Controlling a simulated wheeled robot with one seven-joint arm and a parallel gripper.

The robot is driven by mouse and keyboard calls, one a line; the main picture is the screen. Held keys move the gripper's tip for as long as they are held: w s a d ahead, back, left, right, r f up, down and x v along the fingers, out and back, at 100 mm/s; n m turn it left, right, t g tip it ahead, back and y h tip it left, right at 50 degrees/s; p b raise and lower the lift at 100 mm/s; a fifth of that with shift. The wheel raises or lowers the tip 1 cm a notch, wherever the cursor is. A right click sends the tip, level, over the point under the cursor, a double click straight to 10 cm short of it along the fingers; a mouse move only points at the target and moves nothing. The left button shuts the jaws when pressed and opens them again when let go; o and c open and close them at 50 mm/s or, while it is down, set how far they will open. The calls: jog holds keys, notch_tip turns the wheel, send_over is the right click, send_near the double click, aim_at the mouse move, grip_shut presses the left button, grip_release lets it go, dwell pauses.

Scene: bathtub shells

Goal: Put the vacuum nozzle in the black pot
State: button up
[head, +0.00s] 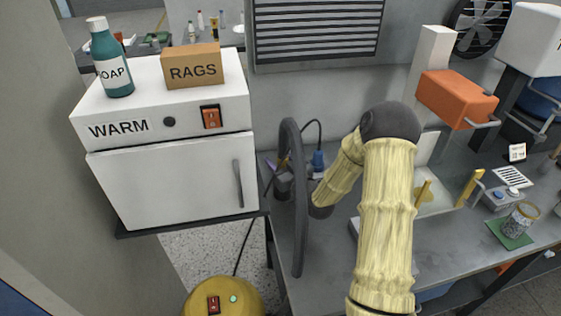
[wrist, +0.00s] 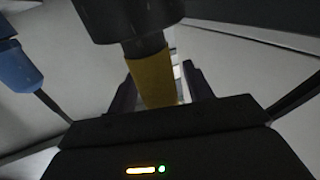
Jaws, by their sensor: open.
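In the wrist view, a black cylindrical piece with a yellow section (wrist: 152,82), which looks like part of the vacuum nozzle, lies between the fingers of my gripper (wrist: 158,76). The fingers are apart, one on each side of the yellow section; I cannot tell whether they touch it. In the head view, a dark hose (head: 298,235) arches up beside the bench near my wrist. My gripper is mostly hidden there behind the hose and arm. A yellow vacuum body (head: 240,290) stands on the floor below. I cannot make out a black pot in either view.
A white WARM cabinet (head: 165,185) stands left, with a soap bottle (head: 111,62) and RAGS box (head: 193,66) on top. A blue object (head: 318,162) is close to my wrist. The grey bench (head: 455,240) holds a speckled jar (head: 521,219) at right.

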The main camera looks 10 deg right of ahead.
jog(key=shift+r, duration=0.15)
jog(key=b+v, duration=0.3)
jog(key=v, duration=0.9)
jog(key=s+a+m+g+h, duration=0.1)
jog(key=s+a+g+h, duration=0.1)
jog(key=s+g, duration=0.5)
jog(key=s+a+m+g+h, duration=0.2)
jog(key=s+g, duration=0.5)
jog(key=s, duration=0.5)
jog(key=shift+f+m+g+h, duration=0.3)
jog(key=shift+f+h, duration=0.1)
jog(key=shift+h, duration=0.4)
